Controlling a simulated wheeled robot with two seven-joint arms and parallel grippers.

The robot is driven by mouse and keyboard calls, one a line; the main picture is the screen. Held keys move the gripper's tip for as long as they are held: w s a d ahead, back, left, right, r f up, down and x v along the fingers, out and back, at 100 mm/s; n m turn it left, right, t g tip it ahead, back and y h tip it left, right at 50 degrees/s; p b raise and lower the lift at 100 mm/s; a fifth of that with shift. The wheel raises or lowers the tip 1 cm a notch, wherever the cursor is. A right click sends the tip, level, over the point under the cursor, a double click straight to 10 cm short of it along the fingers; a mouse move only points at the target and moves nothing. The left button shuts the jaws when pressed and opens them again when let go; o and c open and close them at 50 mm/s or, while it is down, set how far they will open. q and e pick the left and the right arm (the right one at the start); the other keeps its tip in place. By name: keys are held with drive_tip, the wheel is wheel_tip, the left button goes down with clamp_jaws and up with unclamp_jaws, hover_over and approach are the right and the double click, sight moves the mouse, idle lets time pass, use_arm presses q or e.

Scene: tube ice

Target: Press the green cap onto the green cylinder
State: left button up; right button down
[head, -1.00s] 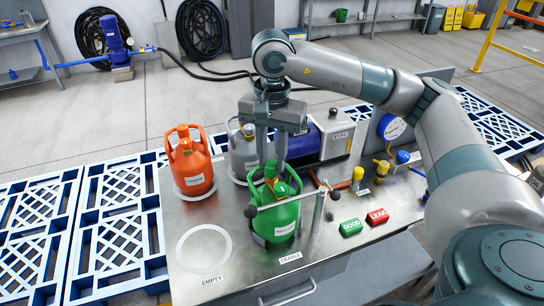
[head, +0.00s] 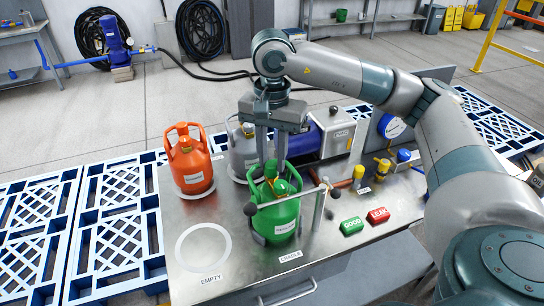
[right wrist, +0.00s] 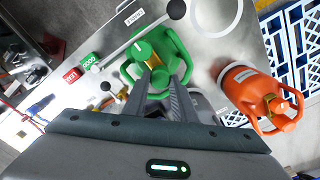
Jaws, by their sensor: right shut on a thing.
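The green cylinder (head: 275,222) stands upright in the cradle on the metal bench, with a brass valve and a green knob (head: 281,187) inside its collar. It also shows in the right wrist view (right wrist: 158,88). My right gripper (head: 273,163) points down over the cylinder's top. Its fingers are shut on a small green piece that looks like the green cap (head: 270,169); the fingers and collar partly hide it. I cannot tell whether the cap touches the valve. My left gripper is not in view.
A bar with black end knobs (head: 250,209) crosses the cylinder's front. An orange cylinder (head: 190,168) stands left and a grey cylinder (head: 240,150) behind. Green GOOD (head: 352,226) and red LEAK (head: 378,215) blocks lie right. The EMPTY ring (head: 203,248) is bare.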

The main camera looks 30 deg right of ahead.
idle(0.4)
drive_tip(key=c, duration=1.4)
unclamp_jaws()
drive_tip(key=shift+r, duration=0.45)
wheel_tip(320, 180, up, 5)
drive_tip(key=shift+b, duration=1)
drive_tip(key=shift+r, duration=5.7)
